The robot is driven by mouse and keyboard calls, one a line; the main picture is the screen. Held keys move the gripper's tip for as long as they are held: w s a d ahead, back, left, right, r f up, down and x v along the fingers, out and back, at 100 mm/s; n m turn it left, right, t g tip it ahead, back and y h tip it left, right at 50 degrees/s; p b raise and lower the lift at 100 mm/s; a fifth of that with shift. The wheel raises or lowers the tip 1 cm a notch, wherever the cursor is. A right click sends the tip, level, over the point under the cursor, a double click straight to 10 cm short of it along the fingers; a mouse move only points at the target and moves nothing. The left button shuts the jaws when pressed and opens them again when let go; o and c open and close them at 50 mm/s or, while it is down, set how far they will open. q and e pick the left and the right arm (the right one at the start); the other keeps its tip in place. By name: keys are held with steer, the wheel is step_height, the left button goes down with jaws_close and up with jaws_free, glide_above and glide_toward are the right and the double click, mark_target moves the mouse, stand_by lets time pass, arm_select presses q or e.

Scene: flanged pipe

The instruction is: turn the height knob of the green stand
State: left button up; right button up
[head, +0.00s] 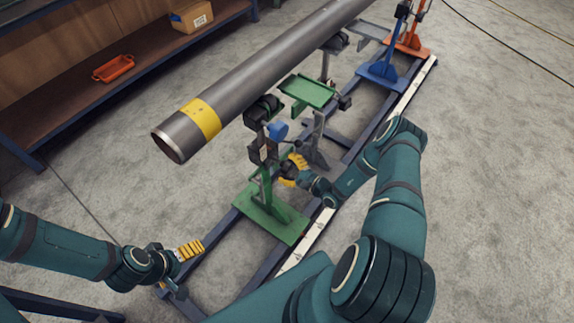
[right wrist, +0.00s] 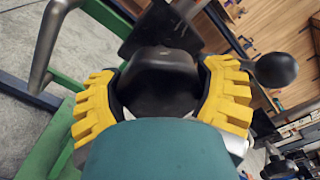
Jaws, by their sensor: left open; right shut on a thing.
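The green stand (head: 270,217) has its base on a blue rail frame, and its post rises beneath the near part of the pipe (head: 262,78). My right gripper (head: 292,168) is at the right side of the post. In the right wrist view its yellow fingers are shut around a black knob (right wrist: 160,82), one on each side. The fingers hide most of the knob in the head view. My left gripper (head: 188,251) is open and empty, low at the left of the stand, near the frame's front end.
A green tray (head: 308,91) is to the right of the pipe. A blue stand (head: 383,73) and an orange stand (head: 408,47) are farther along the frame. A shelf with an orange bin (head: 113,68) and a cardboard box (head: 191,16) is at left.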

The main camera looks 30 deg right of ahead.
steer(key=n+p, duration=0.2)
steer(key=n, duration=0.4)
steer(key=shift+p, duration=0.3)
steer(key=n+p, duration=0.1)
steer(key=n, duration=0.2)
steer(key=shift+f+n+p, duration=0.1)
steer(key=shift+n+p, duration=0.3)
steer(key=shift+n, duration=0.2)
steer(key=o, duration=1.1)
steer(key=shift+n, duration=0.3)
steer(key=shift+s, duration=0.1)
steer(key=v, duration=1.2)
